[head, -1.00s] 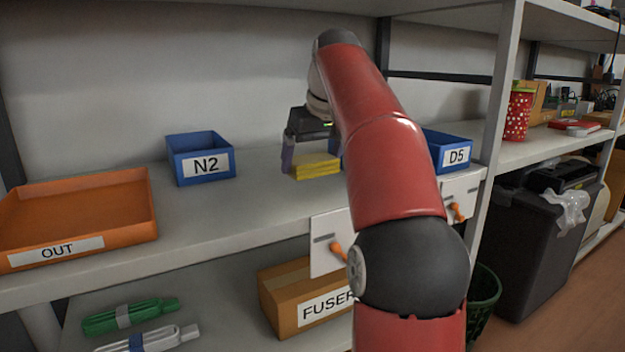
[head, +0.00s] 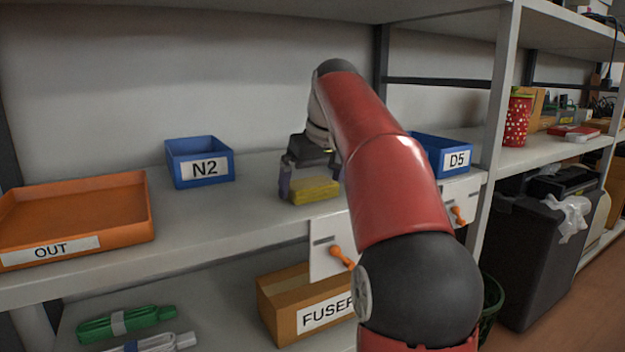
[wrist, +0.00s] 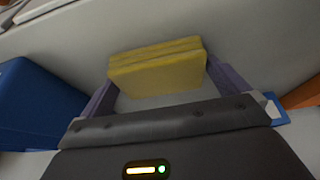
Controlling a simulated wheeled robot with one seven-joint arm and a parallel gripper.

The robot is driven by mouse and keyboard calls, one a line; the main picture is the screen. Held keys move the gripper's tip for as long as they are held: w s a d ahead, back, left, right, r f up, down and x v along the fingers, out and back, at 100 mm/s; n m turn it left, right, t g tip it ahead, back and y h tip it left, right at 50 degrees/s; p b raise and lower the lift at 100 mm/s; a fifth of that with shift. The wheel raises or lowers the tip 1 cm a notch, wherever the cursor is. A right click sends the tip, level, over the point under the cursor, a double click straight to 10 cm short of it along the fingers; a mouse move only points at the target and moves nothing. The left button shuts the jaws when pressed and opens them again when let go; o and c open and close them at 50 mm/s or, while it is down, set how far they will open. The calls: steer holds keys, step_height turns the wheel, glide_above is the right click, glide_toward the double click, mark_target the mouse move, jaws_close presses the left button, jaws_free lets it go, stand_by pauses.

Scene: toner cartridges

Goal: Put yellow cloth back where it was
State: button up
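The yellow cloth (head: 314,190) is a folded, layered pad. It is low over the middle shelf (head: 230,222), close to its front edge, between the N2 bin and my arm. I cannot tell whether it touches the shelf. My gripper (head: 309,188) points down with its purple fingers on either end of the cloth. In the wrist view, the cloth (wrist: 158,70) sits between the two fingertips (wrist: 160,82), and both fingers look to be against its ends. My red arm hides the shelf just right of the cloth.
A blue N2 bin (head: 190,151) stands left of my gripper, and an orange OUT tray (head: 118,192) farther left. A blue D5 bin (head: 432,158) stands right, partly behind my arm. White drawers (head: 323,262) with orange handles hang below. Bare shelf lies between N2 and the cloth.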

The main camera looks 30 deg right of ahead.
steer(key=p+v, duration=0.2)
steer(key=v, duration=1)
steer(key=shift+r+p, duration=0.2)
steer(key=shift+p, duration=0.15)
steer(key=s+a+f, duration=0.3)
steer(key=a+f, duration=0.1)
steer(key=a, duration=0.4)
steer(key=s+a+f, duration=0.4)
steer(key=s+f, duration=0.5)
steer(key=f, duration=0.4)
steer(key=s+a+f+t, duration=0.1)
steer(key=s+a+f, duration=0.2)
steer(key=s+f, duration=0.6)
step_height(320, 180, down, 5)
steer(key=shift+s+a, duration=0.2)
steer(key=shift+a, duration=0.2)
